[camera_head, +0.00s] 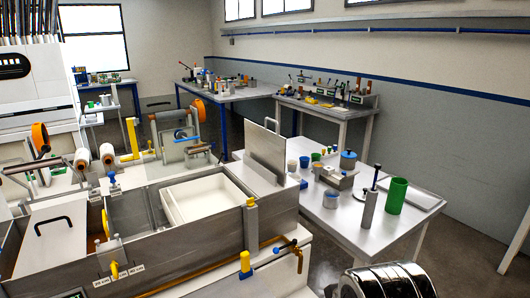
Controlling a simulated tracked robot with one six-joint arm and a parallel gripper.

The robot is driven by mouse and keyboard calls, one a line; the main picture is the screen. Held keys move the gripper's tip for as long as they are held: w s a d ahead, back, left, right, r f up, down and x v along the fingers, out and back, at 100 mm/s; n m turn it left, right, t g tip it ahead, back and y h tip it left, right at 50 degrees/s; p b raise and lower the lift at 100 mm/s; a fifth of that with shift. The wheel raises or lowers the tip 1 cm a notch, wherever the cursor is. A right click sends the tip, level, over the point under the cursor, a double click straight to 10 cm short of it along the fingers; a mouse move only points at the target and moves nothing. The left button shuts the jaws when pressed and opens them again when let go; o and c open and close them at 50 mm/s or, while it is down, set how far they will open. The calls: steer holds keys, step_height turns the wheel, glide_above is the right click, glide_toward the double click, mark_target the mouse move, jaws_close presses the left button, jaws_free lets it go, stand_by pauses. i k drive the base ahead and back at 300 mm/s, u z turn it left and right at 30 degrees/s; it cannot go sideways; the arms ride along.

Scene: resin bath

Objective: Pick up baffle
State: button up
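A grey metal plate with a light handle on top (265,152) stands upright at the right end of the long resin bath (190,262); it looks like the baffle. Its lower edge meets the flat grey end section of the bath. A second flat pale panel with a black handle (58,245) lies tilted at the left end of the bath, and I cannot tell for certain which of the two is called the baffle. My gripper is not in view.
A white open tray (238,200) sits inside the bath. To the right, a white table (345,222) holds a green cup (397,195), a grey cylinder (368,208) and small pots.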

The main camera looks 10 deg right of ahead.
mark_target(267, 148)
steer(key=k, duration=0.6)
steer(key=u, duration=0.05)
steer(key=i, duration=0.6)
steer(key=u, duration=0.65)
steer(key=i, duration=0.45)
steer(key=u, duration=0.3)
